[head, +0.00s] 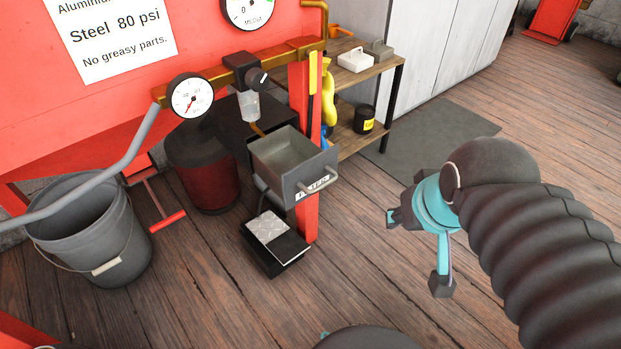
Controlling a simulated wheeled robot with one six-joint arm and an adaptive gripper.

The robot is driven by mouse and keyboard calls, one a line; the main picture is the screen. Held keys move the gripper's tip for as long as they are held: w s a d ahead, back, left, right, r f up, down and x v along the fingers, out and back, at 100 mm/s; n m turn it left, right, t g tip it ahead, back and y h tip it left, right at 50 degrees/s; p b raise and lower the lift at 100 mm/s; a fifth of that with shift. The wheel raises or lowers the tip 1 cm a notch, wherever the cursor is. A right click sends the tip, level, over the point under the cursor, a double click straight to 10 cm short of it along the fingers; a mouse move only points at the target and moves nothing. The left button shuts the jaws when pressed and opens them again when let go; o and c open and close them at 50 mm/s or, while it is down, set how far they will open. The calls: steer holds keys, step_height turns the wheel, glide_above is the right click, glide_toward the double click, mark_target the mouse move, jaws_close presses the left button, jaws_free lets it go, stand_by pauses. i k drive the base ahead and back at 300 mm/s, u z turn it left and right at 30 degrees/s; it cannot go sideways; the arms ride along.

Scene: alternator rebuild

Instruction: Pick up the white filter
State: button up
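No thing in view is plainly marked as the white filter. A small white block-like object (355,60) sits on the top of the wooden shelf at the back, and I cannot tell whether it is the filter. A grey open drawer (283,155) with a partly readable label on its front stands near the centre; its visible inside looks empty. A small translucent whitish bowl (250,106) hangs under a black regulator. My gripper (418,252), teal with black fingertips, is over the wooden floor, right of the drawer. Its fingers are spread with nothing between them.
A similar grey object (379,50) sits beside the white one. A black can (365,119) stands on the lower shelf. A grey bucket (95,230), a dark red tank (205,175) and a pedal (275,240) are at left and centre. The floor around my gripper is clear.

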mark_target(355, 61)
steer(key=z, duration=1.55)
steer(key=i, duration=3.3)
steer(key=u, duration=2.9)
